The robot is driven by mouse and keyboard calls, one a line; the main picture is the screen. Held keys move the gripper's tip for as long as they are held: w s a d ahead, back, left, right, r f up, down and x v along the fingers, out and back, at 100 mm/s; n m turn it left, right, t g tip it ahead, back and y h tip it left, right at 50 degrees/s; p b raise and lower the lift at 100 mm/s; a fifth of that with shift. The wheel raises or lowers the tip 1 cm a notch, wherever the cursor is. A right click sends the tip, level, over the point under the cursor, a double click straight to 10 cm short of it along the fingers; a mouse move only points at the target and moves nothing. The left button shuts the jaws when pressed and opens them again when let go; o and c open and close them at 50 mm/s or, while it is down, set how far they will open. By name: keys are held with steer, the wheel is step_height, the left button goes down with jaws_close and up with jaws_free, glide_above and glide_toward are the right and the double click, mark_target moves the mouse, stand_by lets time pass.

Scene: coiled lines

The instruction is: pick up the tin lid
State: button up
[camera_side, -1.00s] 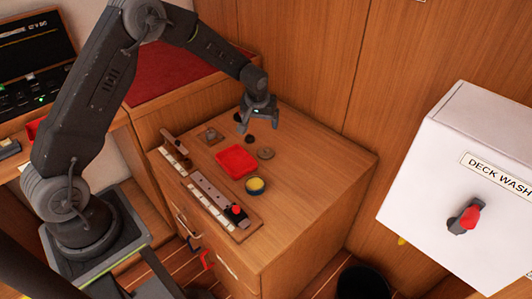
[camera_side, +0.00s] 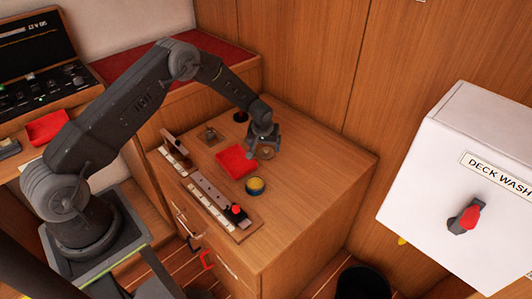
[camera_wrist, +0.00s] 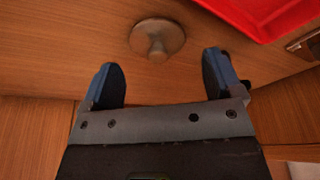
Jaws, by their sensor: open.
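The tin lid (camera_wrist: 157,38) is a round brownish-grey disc with a knob in its middle, lying flat on the wooden top (camera_side: 310,165). In the side view the lid (camera_side: 267,153) is partly hidden by my gripper (camera_side: 262,145). In the wrist view my gripper (camera_wrist: 163,65) is open and empty, its two blue-lined fingers apart. The lid lies just beyond the fingertips, roughly centred between them; no contact shows.
A red tray (camera_side: 235,162) lies close to the left of the lid. A small yellow-topped tin (camera_side: 255,185) stands in front. A panel with a red knob (camera_side: 237,211) lies along the front left edge. The right of the top is clear.

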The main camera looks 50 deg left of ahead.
mark_target(266, 149)
steer(key=shift+x, duration=1.5)
steer(key=shift+d, duration=0.1)
steer(key=shift+c, duration=0.2)
steer(key=c, duration=1)
